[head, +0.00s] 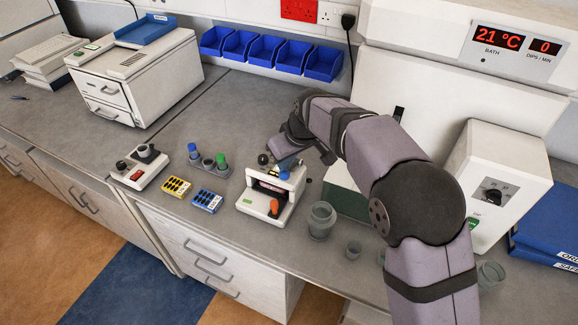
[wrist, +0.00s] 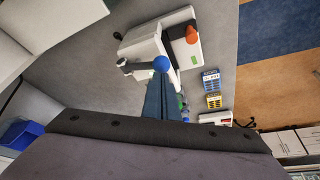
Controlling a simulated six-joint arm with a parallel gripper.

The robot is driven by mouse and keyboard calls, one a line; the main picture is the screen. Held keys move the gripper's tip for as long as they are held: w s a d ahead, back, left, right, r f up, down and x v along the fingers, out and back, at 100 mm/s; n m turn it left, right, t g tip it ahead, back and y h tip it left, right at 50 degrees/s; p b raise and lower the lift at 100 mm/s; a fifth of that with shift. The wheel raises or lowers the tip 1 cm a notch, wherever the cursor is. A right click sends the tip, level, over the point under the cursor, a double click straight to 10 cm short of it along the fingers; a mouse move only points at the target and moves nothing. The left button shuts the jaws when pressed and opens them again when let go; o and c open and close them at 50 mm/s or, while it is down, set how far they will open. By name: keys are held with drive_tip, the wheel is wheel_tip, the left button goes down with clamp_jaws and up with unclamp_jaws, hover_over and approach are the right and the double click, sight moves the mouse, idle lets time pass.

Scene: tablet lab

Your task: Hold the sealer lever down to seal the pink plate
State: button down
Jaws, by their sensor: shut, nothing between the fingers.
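The sealer (head: 254,204) is a small white machine with a dark front opening on the bench, and it also shows in the wrist view (wrist: 146,46). A thin pinkish strip (head: 269,187) shows in its opening, probably the pink plate, mostly hidden. An orange part (head: 274,206) is at its front. A grey lever bar (wrist: 138,67) with a blue ball knob (wrist: 162,64) lies across its top side. The blue knob shows in the head view too (head: 284,175). My gripper (wrist: 161,78) is shut and empty, its blue fingertips right at the knob; I cannot tell whether they touch.
Left of the sealer are a yellow-edged rack (head: 175,188), a blue-edged rack (head: 207,200), a tube holder (head: 208,165) and a small white device (head: 137,168). Grey cups (head: 321,219) stand to the right. A large white machine (head: 490,170) stands behind my arm.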

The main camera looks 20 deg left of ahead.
drive_tip(key=shift+r+p, duration=0.3)
drive_tip(key=shift+r, duration=0.05)
drive_tip(key=shift+r, duration=0.1)
drive_tip(key=shift+r+p, duration=1.95)
drive_tip(key=shift+r, duration=0.45)
